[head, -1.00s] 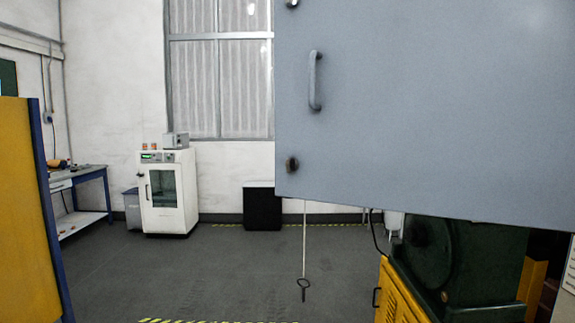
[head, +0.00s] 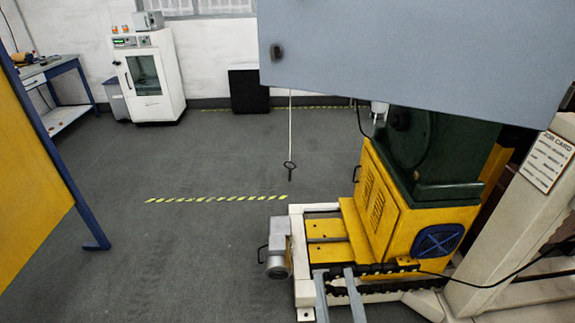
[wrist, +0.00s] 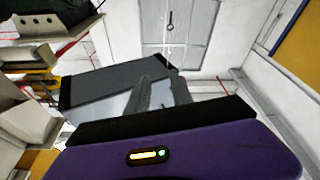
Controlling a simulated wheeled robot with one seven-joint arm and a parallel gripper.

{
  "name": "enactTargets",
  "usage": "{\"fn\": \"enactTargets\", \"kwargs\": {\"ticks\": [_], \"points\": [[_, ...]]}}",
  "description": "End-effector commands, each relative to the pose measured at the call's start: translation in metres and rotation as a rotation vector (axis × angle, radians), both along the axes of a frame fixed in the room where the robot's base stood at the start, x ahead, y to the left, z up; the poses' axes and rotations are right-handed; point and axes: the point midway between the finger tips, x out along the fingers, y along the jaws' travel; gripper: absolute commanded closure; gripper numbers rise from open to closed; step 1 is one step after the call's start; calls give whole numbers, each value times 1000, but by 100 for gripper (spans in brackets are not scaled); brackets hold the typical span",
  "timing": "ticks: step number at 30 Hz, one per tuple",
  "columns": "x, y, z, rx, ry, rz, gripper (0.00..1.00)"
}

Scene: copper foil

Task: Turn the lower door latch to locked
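The lower door latch (head: 277,52) is a small dark knob near the lower left corner of the blue-grey door (head: 420,50). It sits near the top of the head view, and its exact turn is too small to tell. My gripper (head: 334,270) shows at the bottom edge of the head view as two grey fingers with a gap between them. It is well below the latch and touches nothing that I can see. In the wrist view my gripper (wrist: 160,88) points ahead past its purple body, with nothing seen between the fingers. I cannot make out the latch there.
A pull cord with a ring (head: 290,166) hangs left of the yellow and green machine (head: 400,200). A white post with a job card (head: 542,160) stands at right. A yellow panel (head: 30,160) stands at left. Open floor (head: 170,240) lies between.

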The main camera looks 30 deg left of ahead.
Motion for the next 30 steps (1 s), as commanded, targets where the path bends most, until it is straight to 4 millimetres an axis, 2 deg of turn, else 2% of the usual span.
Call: {"fn": "enactTargets", "kwargs": {"ticks": [1, 5, 9, 15, 18, 21, 25, 28, 30], "points": [[7, 23, 22, 6, -22, 15, 73], [22, 71, 63, 10, -51, 27, 73], [33, 121, 113, 25, -66, 24, 73], [40, 181, 191, 63, -51, -12, 73], [41, 205, 231, 88, -22, -45, 73], [42, 220, 265, 114, 19, -89, 73], [46, 228, 298, 145, 90, -165, 73], [55, 223, 307, 157, 165, -249, 73], [67, 212, 297, 151, 218, -323, 73]]}}
